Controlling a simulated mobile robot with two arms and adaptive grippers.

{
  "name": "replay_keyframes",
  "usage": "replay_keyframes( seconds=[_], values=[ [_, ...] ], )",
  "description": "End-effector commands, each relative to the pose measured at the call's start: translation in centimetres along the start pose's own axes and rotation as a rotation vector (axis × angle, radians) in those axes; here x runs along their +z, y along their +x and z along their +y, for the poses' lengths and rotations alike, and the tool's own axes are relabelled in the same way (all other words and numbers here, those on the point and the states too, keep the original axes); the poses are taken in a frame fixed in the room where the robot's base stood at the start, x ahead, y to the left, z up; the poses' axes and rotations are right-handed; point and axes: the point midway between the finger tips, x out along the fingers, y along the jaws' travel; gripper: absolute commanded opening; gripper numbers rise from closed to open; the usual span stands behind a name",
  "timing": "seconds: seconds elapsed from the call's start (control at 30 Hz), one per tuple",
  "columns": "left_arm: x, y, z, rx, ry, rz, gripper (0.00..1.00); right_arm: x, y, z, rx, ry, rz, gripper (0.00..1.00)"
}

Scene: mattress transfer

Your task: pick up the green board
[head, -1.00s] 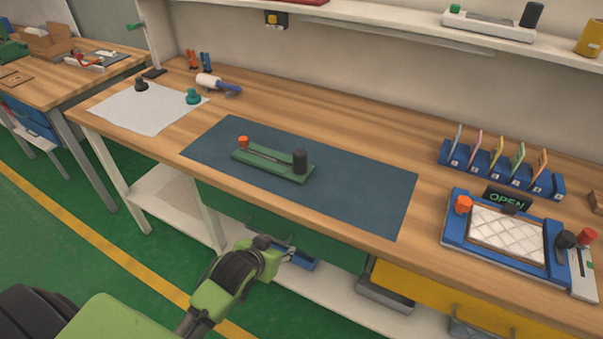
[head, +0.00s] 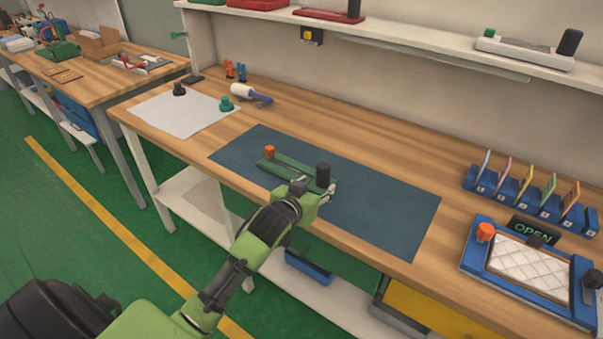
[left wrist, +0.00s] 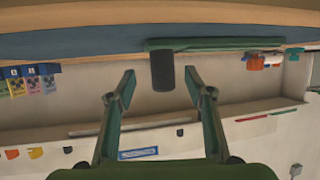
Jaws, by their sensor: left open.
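The green board (head: 268,164) lies on the dark blue mat (head: 385,215). It carries an orange knob (head: 269,152) at its left end and a black cylinder (head: 323,174) at its right end. My left gripper (head: 316,190) is at the board's right end, by the black cylinder, and hides part of the board. In the left wrist view, which looks upside down, the left gripper (left wrist: 160,88) is open and the black cylinder (left wrist: 162,68) shows between its fingers. The board (left wrist: 220,43) runs along the mat there. My right gripper is not in view.
A blue tray with a white quilted pad (head: 528,268) and an OPEN sign (head: 535,231) stand at the right. A blue rack of coloured cards (head: 530,205) is behind them. A white sheet (head: 185,117) lies at the left. A shelf (head: 400,37) runs above the bench.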

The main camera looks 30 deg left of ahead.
Motion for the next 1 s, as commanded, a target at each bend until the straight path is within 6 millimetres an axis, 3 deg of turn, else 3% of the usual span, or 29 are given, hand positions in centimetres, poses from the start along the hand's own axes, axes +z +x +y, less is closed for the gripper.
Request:
replay_keyframes(
  seconds=[0.17,0.5,0.8,0.83,1.0],
  values=[
    [-0.2,1.0,-0.1,0.000,0.000,0.000,0.48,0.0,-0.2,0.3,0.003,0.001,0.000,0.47],
    [-0.5,5.1,-0.4,0.000,-0.001,-0.001,0.48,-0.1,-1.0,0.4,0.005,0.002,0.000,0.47],
    [-0.5,5.6,-0.4,0.001,0.000,0.000,0.48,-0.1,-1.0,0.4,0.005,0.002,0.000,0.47],
    [-0.5,5.6,-0.4,0.001,0.000,0.000,0.45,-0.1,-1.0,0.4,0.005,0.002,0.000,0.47],
    [-0.4,5.6,-0.4,0.001,0.000,-0.001,0.01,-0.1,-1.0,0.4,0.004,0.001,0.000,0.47]
  ],
)
